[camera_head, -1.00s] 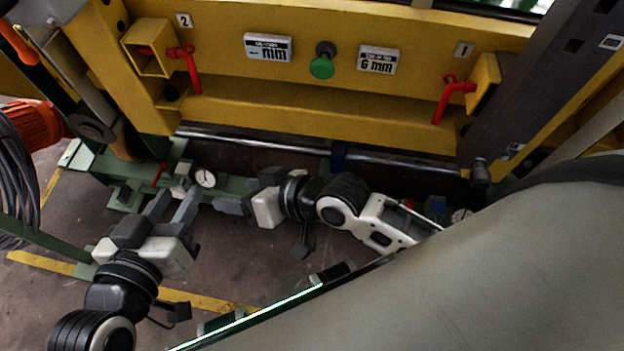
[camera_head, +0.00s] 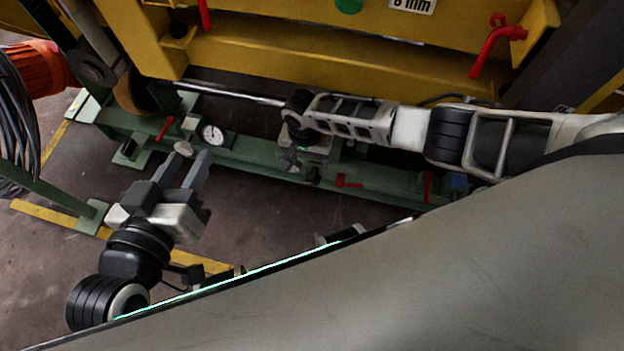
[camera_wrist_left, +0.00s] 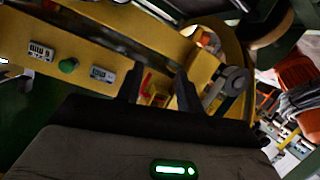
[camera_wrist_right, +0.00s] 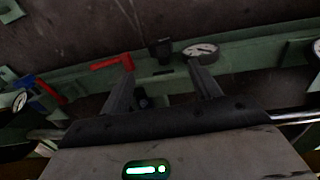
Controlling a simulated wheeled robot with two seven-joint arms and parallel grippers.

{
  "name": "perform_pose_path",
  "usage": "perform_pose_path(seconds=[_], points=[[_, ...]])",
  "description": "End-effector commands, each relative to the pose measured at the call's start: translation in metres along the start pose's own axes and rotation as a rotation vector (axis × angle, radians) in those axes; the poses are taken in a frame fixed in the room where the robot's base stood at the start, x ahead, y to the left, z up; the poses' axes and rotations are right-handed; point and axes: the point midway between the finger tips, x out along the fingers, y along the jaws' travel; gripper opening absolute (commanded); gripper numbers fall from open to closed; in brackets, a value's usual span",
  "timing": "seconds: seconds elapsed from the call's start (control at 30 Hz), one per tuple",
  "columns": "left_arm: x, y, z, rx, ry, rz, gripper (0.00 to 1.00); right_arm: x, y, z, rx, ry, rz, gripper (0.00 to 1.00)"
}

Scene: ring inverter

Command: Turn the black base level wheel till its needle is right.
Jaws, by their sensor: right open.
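In the right wrist view a small black knob (camera_wrist_right: 160,48), which looks like the black base level wheel, sits on the green base rail. A round white dial (camera_wrist_right: 200,50) stands beside it; its needle is too small to read. My right gripper (camera_wrist_right: 160,72) is open, its fingers apart, with the black knob just beyond the gap between the fingertips and nothing held. In the head view the right gripper mostly hides that spot of the rail. My left gripper (camera_head: 195,158) is open and empty, near another white dial (camera_head: 212,135) and a grey knob (camera_head: 190,123).
The green rail (camera_head: 255,155) carries red levers (camera_head: 348,183) and, in the right wrist view, another red lever (camera_wrist_right: 112,62) left of the black knob. The yellow frame (camera_head: 300,60) rises behind. A shiny rod (camera_head: 235,93) runs along it. Floor in front is bare.

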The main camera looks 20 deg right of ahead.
Motion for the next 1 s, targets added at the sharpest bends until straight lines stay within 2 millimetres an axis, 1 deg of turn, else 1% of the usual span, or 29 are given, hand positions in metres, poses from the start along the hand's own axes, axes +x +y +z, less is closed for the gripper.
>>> perform_pose_path(seconds=[0.03, 0.1, 0.3, 0.4, 0.43, 0.5, 0.6, 0.73, 0.93, 0.97, 1.0], points=[[0.003, 0.000, 0.005, -0.021, 0.024, 0.015, 0.36, 0.020, 0.000, 0.000, -0.001, 0.000, 0.002, 0.62], [0.005, 0.003, 0.002, -0.061, 0.053, 0.037, 0.36, 0.035, 0.000, 0.000, -0.001, 0.001, 0.002, 0.62], [0.007, 0.011, -0.006, -0.175, 0.132, 0.107, 0.36, 0.076, -0.001, 0.000, -0.001, 0.001, 0.000, 0.62], [0.007, 0.015, -0.010, -0.221, 0.164, 0.138, 0.36, 0.091, -0.001, -0.001, -0.001, 0.002, -0.001, 0.62], [0.008, 0.013, -0.016, -0.193, 0.195, 0.141, 0.36, 0.095, -0.001, -0.001, -0.002, 0.002, -0.001, 0.62], [0.009, 0.013, -0.025, -0.156, 0.246, 0.146, 0.36, 0.102, -0.001, -0.001, -0.001, 0.001, -0.001, 0.62], [0.009, 0.013, -0.034, -0.126, 0.291, 0.152, 0.36, 0.107, -0.001, 0.000, -0.002, 0.001, -0.002, 0.62], [0.009, 0.013, -0.039, -0.111, 0.313, 0.154, 0.36, 0.109, -0.001, 0.000, -0.002, 0.001, -0.002, 0.62], [0.008, 0.013, -0.040, -0.109, 0.316, 0.154, 0.36, 0.108, -0.001, 0.000, -0.002, 0.001, -0.002, 0.62], [0.008, 0.013, -0.040, -0.109, 0.315, 0.153, 0.36, 0.108, -0.001, 0.000, -0.002, 0.001, -0.002, 0.60], [0.008, 0.013, -0.040, -0.109, 0.315, 0.153, 0.36, 0.108, -0.001, 0.000, -0.002, 0.001, -0.002, 0.48]])
